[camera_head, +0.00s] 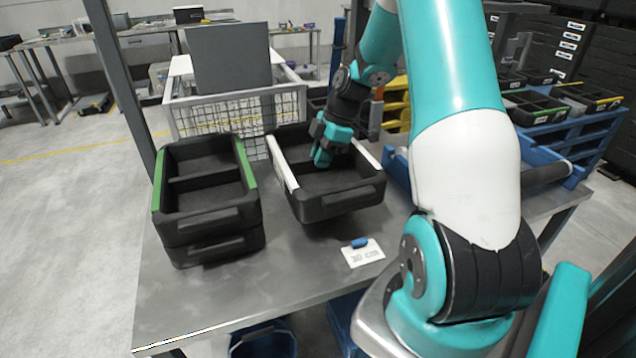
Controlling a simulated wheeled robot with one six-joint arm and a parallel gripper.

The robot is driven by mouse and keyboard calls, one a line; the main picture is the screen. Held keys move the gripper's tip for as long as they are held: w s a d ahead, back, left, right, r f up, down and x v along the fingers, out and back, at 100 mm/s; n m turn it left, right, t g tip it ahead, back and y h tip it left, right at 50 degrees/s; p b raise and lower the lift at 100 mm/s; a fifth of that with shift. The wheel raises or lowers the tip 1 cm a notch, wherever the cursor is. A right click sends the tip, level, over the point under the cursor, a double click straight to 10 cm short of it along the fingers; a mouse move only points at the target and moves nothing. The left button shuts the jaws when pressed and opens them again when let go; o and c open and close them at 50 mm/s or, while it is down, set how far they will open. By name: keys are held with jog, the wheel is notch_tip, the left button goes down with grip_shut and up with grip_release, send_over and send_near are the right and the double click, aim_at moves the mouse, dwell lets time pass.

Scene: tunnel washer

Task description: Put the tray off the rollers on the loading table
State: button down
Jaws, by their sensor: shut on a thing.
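A black tray with white side strips (338,203) is at the middle of the metal loading table (290,290). Its front end looks slightly above the table top; I cannot tell whether any part of it touches. My gripper (322,160) reaches into this tray from the back right and is shut on it. The fingertips are partly hidden, so the exact spot of the grip does not show. The rollers (548,174) are at the right, largely hidden behind my arm.
Two stacked black trays with green strips (208,222) stand on the table to the left, a narrow gap away. A white card with a blue object (362,252) lies in front. A wire basket (240,118) stands behind. The front left of the table is clear.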

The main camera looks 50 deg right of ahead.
aim_at(321, 181)
notch_tip(321, 181, down, 7)
jog(key=shift+f, duration=0.2)
dwell(0.3)
jog(key=c, duration=1.1)
grip_release()
jog(key=shift+f, duration=0.1)
